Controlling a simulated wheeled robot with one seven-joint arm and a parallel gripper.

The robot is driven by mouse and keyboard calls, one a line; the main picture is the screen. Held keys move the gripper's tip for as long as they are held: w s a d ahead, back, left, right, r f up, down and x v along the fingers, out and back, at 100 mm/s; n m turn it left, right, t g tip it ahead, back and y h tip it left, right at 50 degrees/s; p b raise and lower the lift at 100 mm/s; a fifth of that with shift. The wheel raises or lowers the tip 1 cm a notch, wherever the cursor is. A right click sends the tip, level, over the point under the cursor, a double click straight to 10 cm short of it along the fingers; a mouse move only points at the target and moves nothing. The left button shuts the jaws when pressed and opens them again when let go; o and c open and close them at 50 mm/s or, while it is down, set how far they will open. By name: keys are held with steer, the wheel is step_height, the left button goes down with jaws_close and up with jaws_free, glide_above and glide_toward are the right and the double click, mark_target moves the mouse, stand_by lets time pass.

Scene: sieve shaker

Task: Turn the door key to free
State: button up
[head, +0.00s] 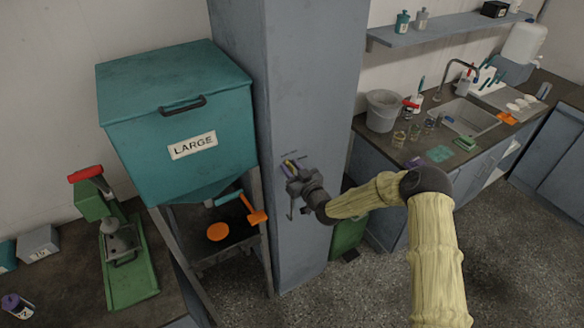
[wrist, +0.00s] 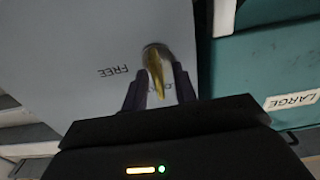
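A brass-yellow key (wrist: 155,72) stands out from a round lock there. The word FREE (wrist: 113,72) is printed beside it, upside down. A second label by the key is mostly hidden. My gripper (wrist: 160,82) has its two dark fingers on either side of the key, with a sliver of door face showing between key and right finger. In the head view my gripper (head: 292,168) is up against the door, with a small yellow bit between its fingers.
A teal bin marked LARGE (head: 180,125) on a metal frame stands close to the left of the door. A counter with a sink (head: 465,117) and jars lies to the right. A green bin (head: 348,236) sits on the floor by the door.

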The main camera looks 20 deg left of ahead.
steer(key=shift+c, duration=0.2)
jaws_close()
